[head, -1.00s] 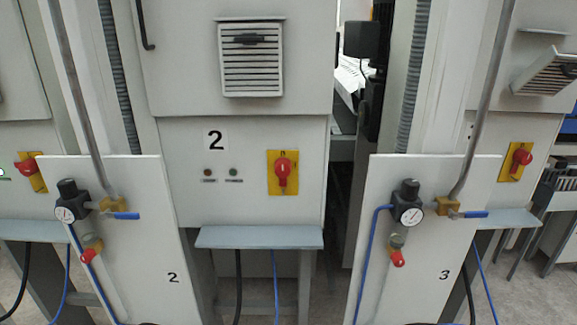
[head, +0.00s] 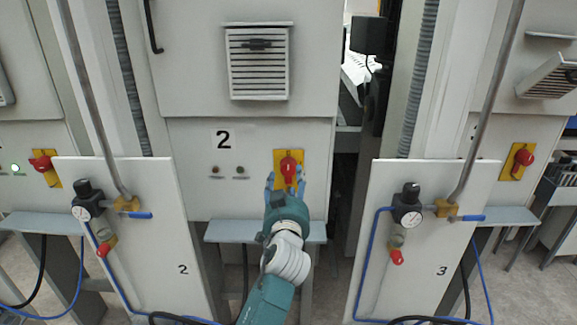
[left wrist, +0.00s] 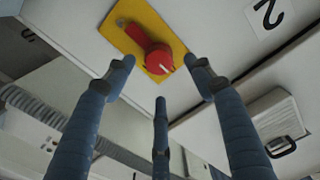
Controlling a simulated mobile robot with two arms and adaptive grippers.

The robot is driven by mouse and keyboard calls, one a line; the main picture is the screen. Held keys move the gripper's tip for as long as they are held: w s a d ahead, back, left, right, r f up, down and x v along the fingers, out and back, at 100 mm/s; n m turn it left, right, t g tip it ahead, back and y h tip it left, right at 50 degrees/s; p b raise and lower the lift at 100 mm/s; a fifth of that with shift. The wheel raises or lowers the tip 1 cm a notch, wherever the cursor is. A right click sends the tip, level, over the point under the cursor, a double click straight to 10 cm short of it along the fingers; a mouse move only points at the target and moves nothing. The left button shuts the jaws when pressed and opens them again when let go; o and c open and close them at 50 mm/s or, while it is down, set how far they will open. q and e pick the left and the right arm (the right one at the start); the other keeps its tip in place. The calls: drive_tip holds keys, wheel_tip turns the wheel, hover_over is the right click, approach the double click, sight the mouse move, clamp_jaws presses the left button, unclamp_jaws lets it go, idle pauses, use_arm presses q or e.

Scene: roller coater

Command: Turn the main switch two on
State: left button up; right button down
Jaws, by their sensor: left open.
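Main switch two has a red rotary knob (head: 288,167) on a yellow plate (head: 281,156), to the right below the label "2" on the grey cabinet. Its handle looks roughly upright. My left gripper (head: 285,181) is open at the lower part of this plate, its blue fingers apart around the knob's lower end. In the left wrist view the red knob (left wrist: 152,48) and yellow plate (left wrist: 157,21) lie just beyond the three spread fingers (left wrist: 160,76). I cannot tell whether a finger touches the knob. My right gripper is not in view.
Two dull lamps (head: 228,170) sit left of the switch. A grey ledge (head: 222,231) runs below it. Panels "2" (head: 150,235) and "3" (head: 440,235) with gauges, valves and pipes stand on either side. Similar switches are at far left (head: 53,181) and right (head: 516,172).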

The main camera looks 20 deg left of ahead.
sight(288, 170)
use_arm(q)
drive_tip(key=p+x, duration=0.1)
drive_tip(key=x, duration=0.6)
drive_tip(key=shift+w+f, duration=0.1)
drive_tip(key=shift+w, duration=0.1)
